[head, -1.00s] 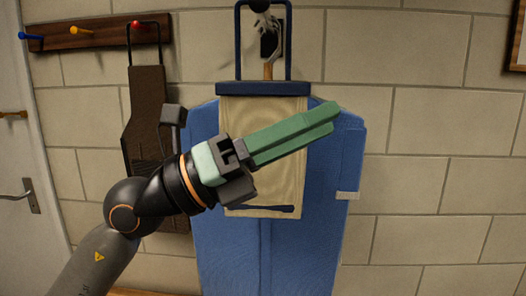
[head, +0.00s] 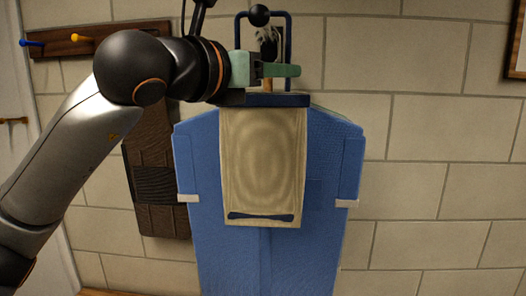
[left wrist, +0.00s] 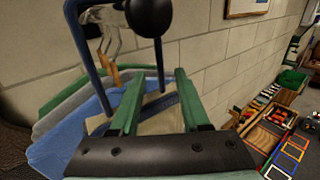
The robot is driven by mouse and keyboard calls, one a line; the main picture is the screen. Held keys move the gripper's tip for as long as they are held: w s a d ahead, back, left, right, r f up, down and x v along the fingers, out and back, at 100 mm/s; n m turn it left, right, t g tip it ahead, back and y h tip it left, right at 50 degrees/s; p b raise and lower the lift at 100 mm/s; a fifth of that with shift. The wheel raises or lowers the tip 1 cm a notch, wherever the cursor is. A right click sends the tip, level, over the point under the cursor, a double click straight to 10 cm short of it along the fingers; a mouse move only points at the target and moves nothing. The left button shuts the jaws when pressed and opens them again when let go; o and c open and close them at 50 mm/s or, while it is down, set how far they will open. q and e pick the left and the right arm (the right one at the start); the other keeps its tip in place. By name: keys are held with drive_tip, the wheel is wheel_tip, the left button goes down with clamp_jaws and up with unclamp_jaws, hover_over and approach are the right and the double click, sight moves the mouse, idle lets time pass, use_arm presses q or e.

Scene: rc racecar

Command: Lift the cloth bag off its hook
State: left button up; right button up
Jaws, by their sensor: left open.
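The beige cloth bag (head: 262,165) hangs on the wall in front of a blue garment (head: 220,255). It has a navy top band and a tall navy handle loop (head: 237,40) around a black ball-ended hook (head: 259,15). The bag's cloth (left wrist: 157,121) and the hook's ball (left wrist: 149,15) also show in the left wrist view. My left gripper (head: 287,71) is open at the handle, just above the top band. In the left wrist view the right handle strap (left wrist: 159,65) runs down between its green fingers; contact cannot be told. My right gripper is out of view.
A dark wooden peg rail (head: 60,45) with coloured pegs is at upper left, partly behind my arm. A brown bag (head: 160,200) hangs below it. Bare brick wall (head: 440,150) lies to the right. Trays and crates (left wrist: 285,150) show lower right in the wrist view.

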use_arm(q)
drive_tip(key=shift+p+x, duration=0.45)
drive_tip(key=shift+x, duration=0.65)
drive_tip(key=p+x, duration=0.2)
drive_tip(key=x, duration=0.2)
drive_tip(key=shift+w+d+r, duration=0.15)
drive_tip(key=shift+d, duration=0.05)
clamp_jaws()
idle(0.4)
